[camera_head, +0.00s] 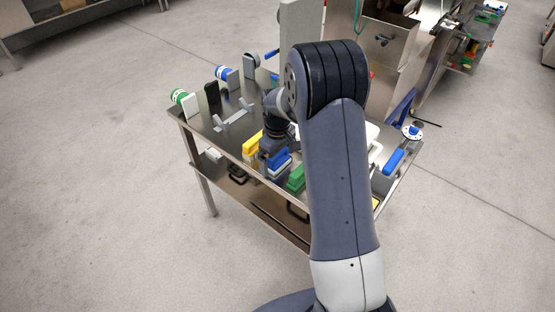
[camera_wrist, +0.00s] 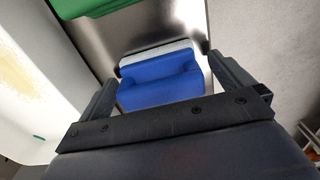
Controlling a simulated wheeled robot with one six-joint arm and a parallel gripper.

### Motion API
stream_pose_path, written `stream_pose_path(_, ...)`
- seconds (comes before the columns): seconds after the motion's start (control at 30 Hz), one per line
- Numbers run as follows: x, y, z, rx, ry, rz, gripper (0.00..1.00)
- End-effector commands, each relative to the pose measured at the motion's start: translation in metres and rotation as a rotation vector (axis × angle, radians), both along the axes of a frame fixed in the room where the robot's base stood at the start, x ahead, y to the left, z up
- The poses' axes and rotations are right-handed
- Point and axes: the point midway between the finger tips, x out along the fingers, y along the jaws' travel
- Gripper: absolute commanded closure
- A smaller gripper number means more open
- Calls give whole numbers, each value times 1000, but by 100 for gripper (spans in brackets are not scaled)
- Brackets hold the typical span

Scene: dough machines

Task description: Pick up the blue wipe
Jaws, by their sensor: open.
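The blue wipe (camera_wrist: 160,88) has a blue body with a white layer along its far edge. It lies on the metal table between the two fingers of my open gripper (camera_wrist: 162,72), with a gap showing at the right finger. In the head view the blue wipe (camera_head: 279,161) stands between a yellow and a green one near the table's front edge. My gripper (camera_head: 272,145) is just over it there, and its fingers are hard to make out. Whether the fingers touch the wipe cannot be told.
A yellow wipe (camera_head: 252,144) and a green wipe (camera_head: 296,178) are close on either side. A pale container (camera_wrist: 30,95) is at the left of the wrist view. Upright blocks and rolls stand on the table's (camera_head: 217,137) left side. Machines stand behind.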

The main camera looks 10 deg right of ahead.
Motion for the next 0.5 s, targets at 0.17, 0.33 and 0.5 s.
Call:
stream_pose_path(0.17, 0, 0, 0, 0, 0, 0, 10)
stream_pose_path(0.33, 0, 0, 0, 0, 0, 0, 24)
stream_pose_path(0.5, 0, 0, 0, 0, 0, 0, 38)
